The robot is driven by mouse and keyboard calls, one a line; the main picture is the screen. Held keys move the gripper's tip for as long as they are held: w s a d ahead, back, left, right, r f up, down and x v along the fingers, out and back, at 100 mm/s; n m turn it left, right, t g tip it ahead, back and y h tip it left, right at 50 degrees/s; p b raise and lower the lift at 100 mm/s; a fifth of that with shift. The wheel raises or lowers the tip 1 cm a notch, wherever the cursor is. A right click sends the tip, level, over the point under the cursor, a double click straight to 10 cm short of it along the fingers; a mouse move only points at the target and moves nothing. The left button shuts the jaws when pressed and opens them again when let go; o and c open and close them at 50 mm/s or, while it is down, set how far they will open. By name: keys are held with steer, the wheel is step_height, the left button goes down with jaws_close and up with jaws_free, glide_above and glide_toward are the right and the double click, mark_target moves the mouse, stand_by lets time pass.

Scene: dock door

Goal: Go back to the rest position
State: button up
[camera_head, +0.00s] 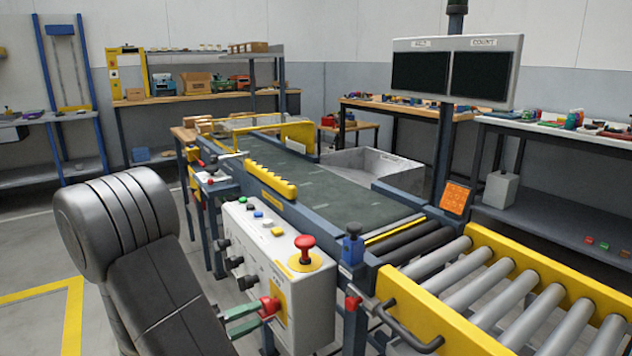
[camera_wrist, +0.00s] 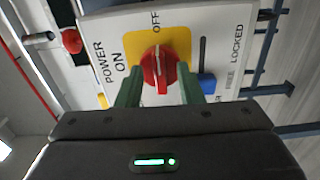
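My gripper (camera_head: 252,314) is in front of the near end of the white control box (camera_head: 250,240). Its two green fingers stand apart on either side of a red rotary switch (camera_wrist: 158,70). In the wrist view, my gripper (camera_wrist: 160,85) shows a small gap beside the switch, so it looks open; contact is hard to tell. The switch sits on a yellow plate (camera_wrist: 180,40) marked ON and OFF, and its white mark points towards OFF. A blue slider (camera_wrist: 207,84) stands at the FREE end of its slot.
A red mushroom button (camera_head: 305,243) sits on top of the box. The conveyor (camera_head: 300,185) runs behind it, with yellow-sided rollers (camera_head: 480,270) at right. A blue device (camera_head: 352,247) stands close by. Open floor (camera_head: 40,260) lies at left.

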steer(key=shift+w+d, duration=0.1)
steer(key=shift+d, duration=0.05)
steer(key=p+v, duration=0.3)
steer(key=v, duration=1.1)
steer(key=shift+n, duration=0.4)
steer(key=x, duration=0.7)
steer(key=b+x, duration=0.1)
steer(key=x, duration=0.6)
steer(key=shift+r, duration=0.25)
steer(key=shift+n+p, duration=0.6)
steer(key=shift+p, duration=0.05)
steer(key=n+p, duration=0.6)
steer(key=p, duration=0.2)
steer(key=shift+n, duration=0.3)
steer(key=shift+f, duration=0.1)
